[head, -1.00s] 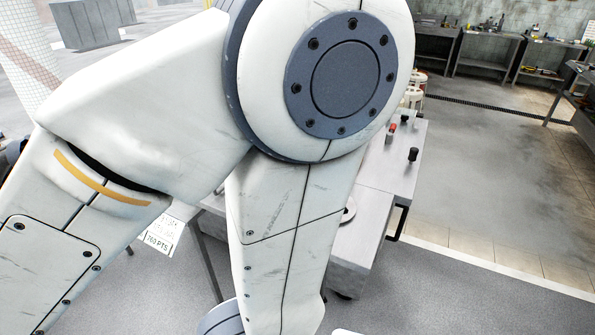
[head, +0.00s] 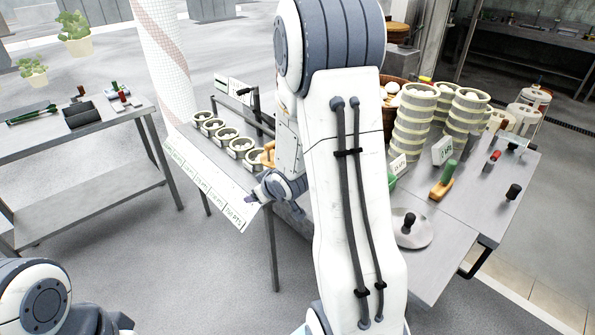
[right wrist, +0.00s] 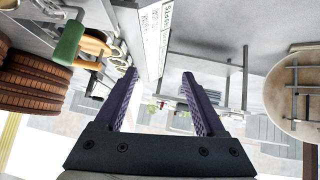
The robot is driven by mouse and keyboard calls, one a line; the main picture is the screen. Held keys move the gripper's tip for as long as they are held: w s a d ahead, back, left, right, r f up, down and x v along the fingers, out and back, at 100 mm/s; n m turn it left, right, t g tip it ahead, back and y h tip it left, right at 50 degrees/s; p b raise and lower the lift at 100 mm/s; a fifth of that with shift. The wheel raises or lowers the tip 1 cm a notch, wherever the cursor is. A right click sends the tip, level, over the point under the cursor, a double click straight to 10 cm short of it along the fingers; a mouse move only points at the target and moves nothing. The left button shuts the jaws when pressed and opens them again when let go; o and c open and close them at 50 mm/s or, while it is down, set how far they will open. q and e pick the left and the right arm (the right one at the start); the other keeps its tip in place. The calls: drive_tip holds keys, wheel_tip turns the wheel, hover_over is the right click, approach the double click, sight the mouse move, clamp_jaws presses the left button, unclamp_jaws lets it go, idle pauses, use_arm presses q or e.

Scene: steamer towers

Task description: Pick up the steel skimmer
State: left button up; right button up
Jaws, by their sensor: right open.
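I cannot surely pick out the steel skimmer. A round pale metal piece with a black knob (head: 412,232) lies on the right-hand table in the head view; whether it is a skimmer or a lid I cannot tell. My right gripper (head: 260,190) is low beside the front edge of the table with the row of rings, partly hidden by its own arm. In the right wrist view, its two purple fingers (right wrist: 165,100) are apart with nothing between them. My left arm shows at the lower left of the head view; its gripper is out of the picture.
Several pale rings (head: 228,140) line the middle table, above a strip of labels (head: 205,185). A side table (head: 75,145) stands left. Open floor lies between.

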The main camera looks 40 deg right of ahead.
drive_tip(key=s+d+m+t+h+p, duration=0.1)
drive_tip(key=s+d+m+t+h, duration=0.2)
drive_tip(key=d, duration=1.1)
drive_tip(key=w+d+f+t+y+p, duration=0.1)
drive_tip(key=w+d+f+p, duration=0.2)
drive_tip(key=w, duration=0.6)
drive_tip(key=shift+f+p, duration=0.35)
drive_tip(key=shift+f, duration=0.2)
clamp_jaws()
drive_tip(key=shift+r, duration=0.1)
